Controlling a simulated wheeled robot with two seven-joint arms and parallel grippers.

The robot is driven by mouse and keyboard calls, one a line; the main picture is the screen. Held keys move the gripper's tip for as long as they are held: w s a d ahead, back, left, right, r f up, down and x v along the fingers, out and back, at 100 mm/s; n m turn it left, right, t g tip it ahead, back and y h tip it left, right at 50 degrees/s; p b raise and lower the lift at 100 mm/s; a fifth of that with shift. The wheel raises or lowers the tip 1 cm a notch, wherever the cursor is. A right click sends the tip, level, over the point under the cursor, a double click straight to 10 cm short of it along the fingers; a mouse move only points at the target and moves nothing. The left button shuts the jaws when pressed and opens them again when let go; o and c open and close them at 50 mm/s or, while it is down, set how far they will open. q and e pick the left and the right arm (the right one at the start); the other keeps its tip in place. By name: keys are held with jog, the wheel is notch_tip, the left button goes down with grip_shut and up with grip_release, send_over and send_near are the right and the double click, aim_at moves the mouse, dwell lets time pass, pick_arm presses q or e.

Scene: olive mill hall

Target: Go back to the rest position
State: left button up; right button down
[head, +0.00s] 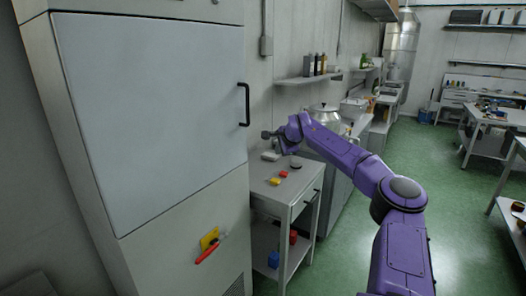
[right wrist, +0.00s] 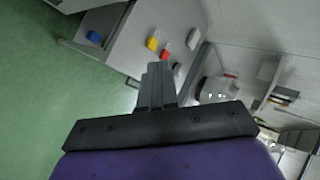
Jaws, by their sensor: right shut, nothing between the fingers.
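My right arm is purple and comes in from the lower right of the head view. Its right gripper (head: 267,134) is out over the small grey side table (head: 262,202). In the right wrist view the gripper's fingers (right wrist: 157,72) are together with nothing between them. The gripper is apart from the things on the table. My left gripper is in neither view.
A tall grey cabinet (head: 150,100) with a black handle fills the left. Green floor (head: 455,180) is open at the right.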

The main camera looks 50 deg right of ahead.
jog(key=w+a+f+h+b, duration=0.1)
jog(key=w+a+f, duration=0.1)
jog(key=a+f, duration=0.35)
jog(key=w+a+f+h, duration=0.1)
jog(key=w+a+f, duration=0.1)
jog(key=a, duration=0.6)
jog(key=w+a+f+h+b, duration=0.1)
jog(key=w+a+f, duration=0.15)
jog(key=a, duration=0.45)
jog(key=s+a+f+n+b, duration=0.1)
jog(key=s+a+f+n, duration=0.25)
jog(key=a+f, duration=0.75)
jog(key=s+a+f+n+y+b, duration=0.1)
jog(key=s+a+f+n+y, duration=0.2)
jog(key=s+f, duration=0.45)
jog(key=s+a+f+n+b, duration=0.1)
jog(key=s+a+f+n, duration=0.35)
jog(key=f, duration=0.55)
jog(key=s+a+f+n+g+b, duration=0.1)
jog(key=s+f, duration=0.3)
jog(key=s, duration=0.4)
jog(key=s+a+f+n+g+b, duration=0.1)
jog(key=s+f+n+g, duration=0.1)
jog(key=s, duration=0.6)
jog(key=s+a+f+n+g+y, duration=0.1)
jog(key=s+f+n+g, duration=0.1)
jog(key=s+f, duration=0.4)
jog(key=shift+s+n+b, duration=0.4)
jog(key=shift+s+n, duration=0.3)
jog(key=shift+s, duration=0.55)
